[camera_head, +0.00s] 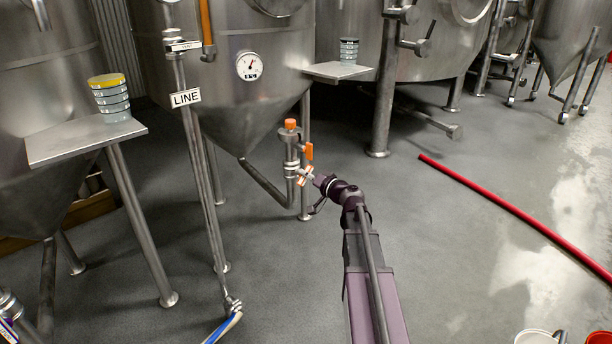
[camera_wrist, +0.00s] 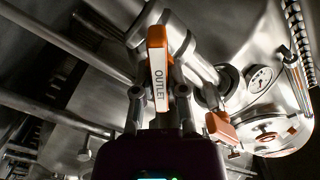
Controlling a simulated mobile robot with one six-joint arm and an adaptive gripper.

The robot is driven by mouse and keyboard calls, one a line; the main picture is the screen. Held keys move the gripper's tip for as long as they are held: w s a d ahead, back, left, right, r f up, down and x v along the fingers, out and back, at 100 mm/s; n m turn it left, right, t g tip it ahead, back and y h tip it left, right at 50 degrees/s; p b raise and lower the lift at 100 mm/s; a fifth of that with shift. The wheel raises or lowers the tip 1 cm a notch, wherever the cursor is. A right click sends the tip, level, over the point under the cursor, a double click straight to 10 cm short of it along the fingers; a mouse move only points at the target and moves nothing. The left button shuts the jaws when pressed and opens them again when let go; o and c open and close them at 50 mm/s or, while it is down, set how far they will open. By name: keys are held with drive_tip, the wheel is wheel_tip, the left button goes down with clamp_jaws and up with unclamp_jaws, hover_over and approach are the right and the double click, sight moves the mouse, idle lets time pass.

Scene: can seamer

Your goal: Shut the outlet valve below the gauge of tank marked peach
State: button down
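The outlet valve handle (camera_wrist: 158,70) is orange with a white label reading OUTLET. It stands between the two fingers of my gripper (camera_wrist: 158,100) in the wrist view. The fingers are apart, one on each side of the handle; firm contact is not clear. In the head view my gripper (camera_head: 314,180) reaches the low valve (camera_head: 303,174) on the pipe under a steel cone tank (camera_head: 225,95). The tank's round white gauge (camera_head: 249,66) is above; it also shows in the wrist view (camera_wrist: 260,78). The tank's small name plate (camera_head: 183,46) is too small to read.
A second orange handle (camera_head: 309,151) sits just above the low valve, below an orange cap (camera_head: 290,124). A red hose (camera_head: 510,208) crosses the open floor at right.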

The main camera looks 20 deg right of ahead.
drive_tip(key=shift+m, duration=0.5)
drive_tip(key=m, duration=0.8)
drive_tip(key=shift+w+d+f, duration=0.1)
drive_tip(key=shift+f, duration=0.05)
idle(0.5)
drive_tip(key=c, duration=0.7)
unclamp_jaws()
drive_tip(key=shift+v, duration=6.05)
